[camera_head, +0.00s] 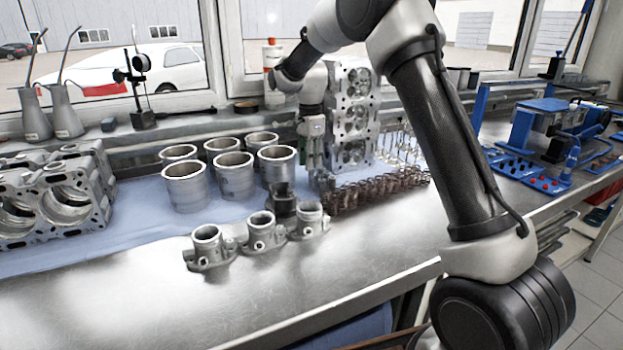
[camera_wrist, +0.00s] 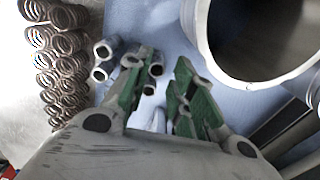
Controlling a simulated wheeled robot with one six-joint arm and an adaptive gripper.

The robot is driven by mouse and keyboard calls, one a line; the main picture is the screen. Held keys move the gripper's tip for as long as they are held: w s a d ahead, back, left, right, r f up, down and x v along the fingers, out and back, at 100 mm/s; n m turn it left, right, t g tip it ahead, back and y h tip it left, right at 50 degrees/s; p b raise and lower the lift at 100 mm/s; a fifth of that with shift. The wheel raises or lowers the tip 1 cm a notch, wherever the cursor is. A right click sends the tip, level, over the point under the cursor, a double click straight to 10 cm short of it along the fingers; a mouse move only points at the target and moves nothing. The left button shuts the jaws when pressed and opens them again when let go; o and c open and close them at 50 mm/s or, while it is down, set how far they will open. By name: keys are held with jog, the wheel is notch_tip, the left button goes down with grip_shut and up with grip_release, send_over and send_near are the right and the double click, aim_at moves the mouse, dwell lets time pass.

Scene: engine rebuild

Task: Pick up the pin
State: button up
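Several short, hollow grey metal pins (camera_wrist: 104,51) stand in a cluster on the blue mat (camera_wrist: 178,28) in the wrist view. Some are partly hidden behind my left green finger. My gripper (camera_wrist: 165,72) is above the mat with its fingers apart. I see blue mat and no pin clearly held between them. In the head view my gripper (camera_head: 314,160) points down between the cylinder liners and the upright cylinder head. The pins are hard to make out there, and I cannot tell whether a finger touches one.
Metal cylinder liners (camera_head: 235,175) stand close to my gripper; one rim (camera_wrist: 214,62) is near my right finger. Coppery springs (camera_head: 375,190) stand on the other side. The cylinder head (camera_head: 353,115) rises behind. Small grey housings (camera_head: 262,231) sit in front. The front bench (camera_head: 150,305) is clear.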

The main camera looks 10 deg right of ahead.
aim_at(312, 186)
jog(key=f, duration=0.5)
jog(key=shift+d+f, duration=0.25)
jog(key=shift+f, duration=0.05)
jog(key=shift+c, duration=0.4)
grip_shut()
